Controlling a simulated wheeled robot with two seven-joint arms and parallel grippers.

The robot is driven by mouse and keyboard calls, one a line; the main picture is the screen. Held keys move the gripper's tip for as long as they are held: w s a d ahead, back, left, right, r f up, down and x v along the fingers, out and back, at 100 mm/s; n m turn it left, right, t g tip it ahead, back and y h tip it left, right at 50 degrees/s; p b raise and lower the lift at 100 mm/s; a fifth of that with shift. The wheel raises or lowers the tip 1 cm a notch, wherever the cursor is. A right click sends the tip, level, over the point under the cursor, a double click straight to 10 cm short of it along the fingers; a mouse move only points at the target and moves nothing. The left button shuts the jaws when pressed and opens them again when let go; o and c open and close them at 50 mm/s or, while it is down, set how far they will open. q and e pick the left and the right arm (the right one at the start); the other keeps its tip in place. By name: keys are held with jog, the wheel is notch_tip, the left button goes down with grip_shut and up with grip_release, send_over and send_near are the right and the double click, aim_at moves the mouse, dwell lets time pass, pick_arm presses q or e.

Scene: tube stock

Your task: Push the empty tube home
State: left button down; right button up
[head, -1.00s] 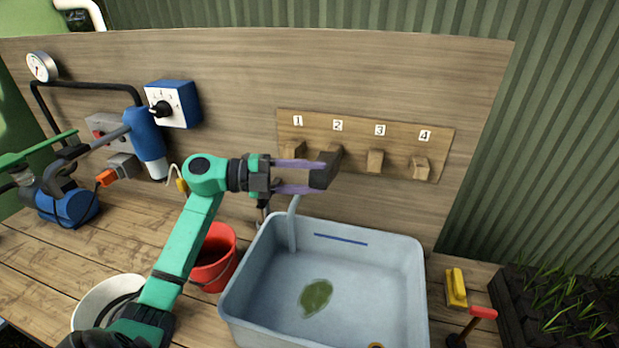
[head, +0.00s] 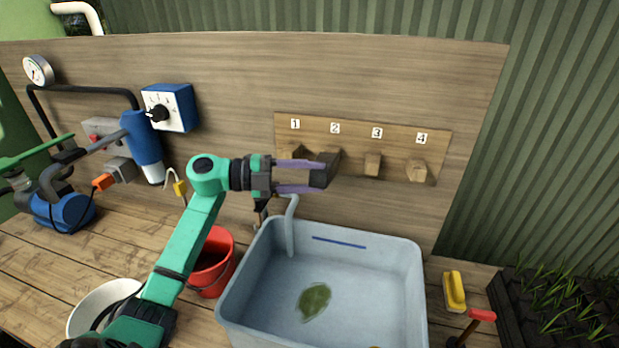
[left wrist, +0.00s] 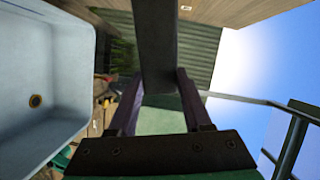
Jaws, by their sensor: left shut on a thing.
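A wooden board (head: 350,126) with numbers 1 to 4 is fixed to the panel. Blocky tube ends stick out below the numbers: tube 1 (head: 292,152), tube 3 (head: 372,164) and tube 4 (head: 417,172) are wood-coloured. Below number 2 a dark square tube (head: 328,168) stands out from the board. My left gripper (head: 317,176) comes in from the left with its purple fingers shut on this tube. In the left wrist view the dark tube (left wrist: 157,45) runs down from the top edge to between the fingers. Its inside is hidden. My right gripper is not in view.
A pale blue tub (head: 385,246) stands below the board, with a leaf (head: 314,301) in it. A red bucket (head: 212,262) is left of it. A yellow-handled item (head: 454,291) lies to the right. A blue control box (head: 172,107) hangs left of the board.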

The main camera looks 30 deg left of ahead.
pick_arm(q)
jog(key=shift+w+a+f+b, duration=0.2)
jog(key=shift+w+a, duration=0.05)
jog(key=shift+w, duration=0.7)
jog(key=shift+w+a+f+b, duration=0.15)
jog(key=shift+w+a+f, duration=0.1)
jog(key=shift+w, duration=0.7)
jog(key=shift+w+a+f+b, duration=0.15)
jog(key=shift+w+a+b, duration=0.1)
jog(key=shift+w, duration=0.7)
dwell(0.8)
jog(key=shift+w, duration=0.15)
jog(key=shift+a+r, duration=0.1)
jog(key=shift+a, duration=0.05)
dwell(0.3)
jog(key=shift+w+f, duration=0.1)
jog(key=shift+f, duration=0.1)
dwell(1.0)
jog(key=shift+c, duration=1.6)
grip_release()
jog(key=shift+o, duration=0.3)
jog(key=shift+w+a+f, duration=0.1)
jog(key=shift+w+f, duration=0.1)
jog(key=shift+w, duration=0.1)
jog(key=b+v, duration=0.6)
jog(key=v, duration=0.8)
jog(key=shift+a, duration=0.2)
